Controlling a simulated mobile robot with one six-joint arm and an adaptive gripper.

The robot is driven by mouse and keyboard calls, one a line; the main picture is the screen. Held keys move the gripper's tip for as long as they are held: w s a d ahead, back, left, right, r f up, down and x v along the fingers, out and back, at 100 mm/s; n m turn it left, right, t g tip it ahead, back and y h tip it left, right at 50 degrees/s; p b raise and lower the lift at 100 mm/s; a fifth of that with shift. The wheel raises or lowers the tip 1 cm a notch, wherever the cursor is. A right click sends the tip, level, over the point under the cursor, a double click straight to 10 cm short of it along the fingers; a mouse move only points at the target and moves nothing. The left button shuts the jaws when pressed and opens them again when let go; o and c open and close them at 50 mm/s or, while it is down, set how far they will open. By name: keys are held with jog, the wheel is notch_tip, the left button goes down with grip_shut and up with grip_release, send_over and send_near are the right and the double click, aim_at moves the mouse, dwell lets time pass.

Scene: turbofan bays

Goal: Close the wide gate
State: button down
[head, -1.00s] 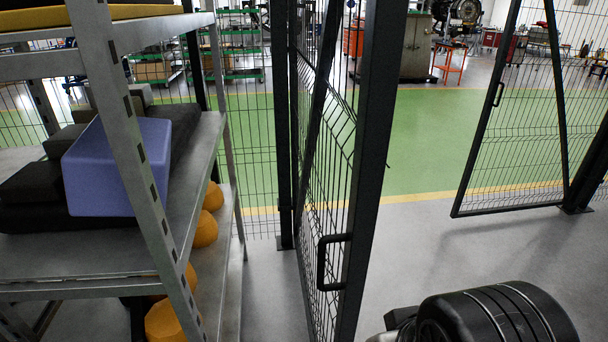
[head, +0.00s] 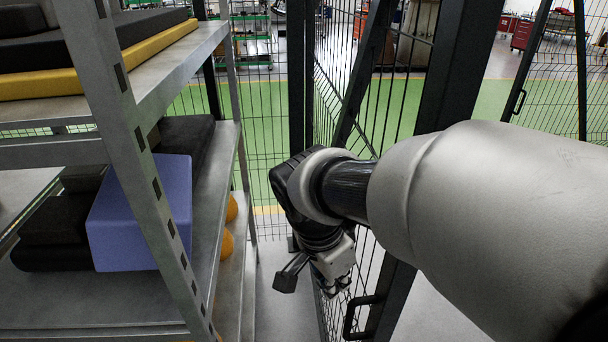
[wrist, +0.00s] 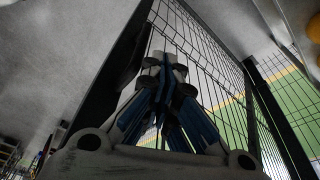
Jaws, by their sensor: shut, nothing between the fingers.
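The near leaf of the wide gate is a dark frame (head: 461,70) with wire mesh, standing open toward me. Its dark handle (head: 358,316) is low on the free edge. My gripper (head: 336,288) is low on the shelf side of this leaf, left of the handle, shut and empty. In the wrist view the blue-padded fingers of my gripper (wrist: 168,65) are together in front of the leaf's mesh (wrist: 215,62); whether they touch it I cannot tell. The other leaf (head: 520,90) stands at the right, partly hidden by my arm.
A metal shelf rack (head: 150,185) stands close on the left, with a purple block (head: 140,215) and orange rounded items (head: 228,243). The gap between rack and near leaf is narrow. A fixed mesh fence (head: 265,120) and green floor lie behind.

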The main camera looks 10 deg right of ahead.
jog(key=w+a+f+m+g+h, duration=0.1)
jog(key=w+a+f+m+h, duration=0.1)
jog(key=w+a+f+m, duration=0.3)
jog(key=s+d+f+b, duration=0.1)
jog(key=d+f+b, duration=0.2)
jog(key=d+f, duration=0.6)
jog(key=shift+f+m, duration=0.3)
jog(key=shift+f, duration=0.4)
jog(key=shift+s, duration=0.1)
